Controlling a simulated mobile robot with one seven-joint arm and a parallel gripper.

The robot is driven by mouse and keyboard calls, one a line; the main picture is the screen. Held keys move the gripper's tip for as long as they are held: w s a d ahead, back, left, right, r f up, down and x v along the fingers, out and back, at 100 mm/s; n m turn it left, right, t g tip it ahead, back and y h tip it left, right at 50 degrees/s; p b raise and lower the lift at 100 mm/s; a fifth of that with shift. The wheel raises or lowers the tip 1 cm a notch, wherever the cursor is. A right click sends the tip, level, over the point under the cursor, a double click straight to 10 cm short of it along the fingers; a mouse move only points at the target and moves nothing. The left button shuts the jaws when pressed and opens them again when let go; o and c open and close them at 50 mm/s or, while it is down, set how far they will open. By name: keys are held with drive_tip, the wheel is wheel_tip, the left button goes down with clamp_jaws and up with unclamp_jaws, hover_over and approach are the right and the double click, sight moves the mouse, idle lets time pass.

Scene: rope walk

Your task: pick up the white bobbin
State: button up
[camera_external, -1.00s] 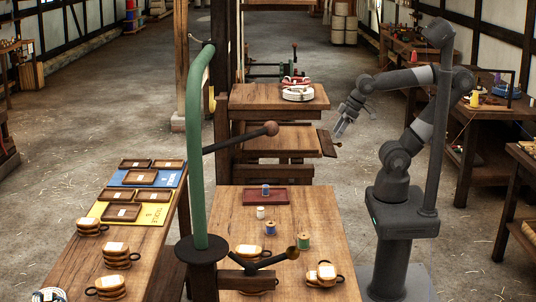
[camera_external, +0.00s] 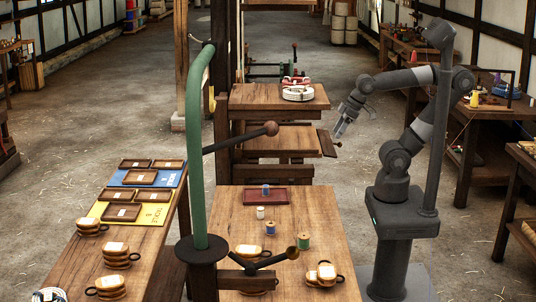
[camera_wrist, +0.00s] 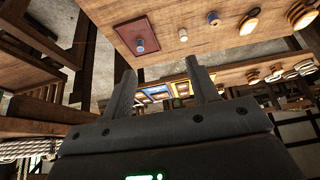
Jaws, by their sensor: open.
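The white bobbin (camera_external: 260,212) stands upright on the wooden table (camera_external: 225,232), just in front of the dark red tray (camera_external: 295,197). It also shows in the wrist view (camera_wrist: 183,34), beyond the fingertips and a little right of the tray. My gripper (camera_external: 339,131) is in the air, up and to the right of the bobbin and well apart from it. In the wrist view my gripper (camera_wrist: 161,68) has its two fingers spread with nothing between them.
A blue bobbin (camera_external: 270,228) and a green bobbin (camera_external: 303,241) stand near the white one. Another blue bobbin (camera_external: 265,190) is on the tray. A green post (camera_external: 198,150) with a wooden-knobbed lever (camera_external: 270,129) rises at the table's left. Round wooden pieces (camera_external: 325,272) sit at the front.

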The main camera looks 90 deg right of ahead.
drive_tip(key=m+g, duration=0.3)
drive_tip(key=g, duration=0.3)
hover_over(261, 208)
wheel_tip(261, 208, down, 21)
drive_tip(key=f, duration=0.6)
drive_tip(key=shift+w+d+f, duration=0.1)
drive_tip(key=shift+w+d, duration=0.1)
drive_tip(key=shift+w, duration=0.05)
drive_tip(key=f, duration=0.5)
drive_tip(key=shift+s+a+f, duration=0.1)
drive_tip(key=shift+s+a, duration=0.1)
drive_tip(key=c, duration=1)
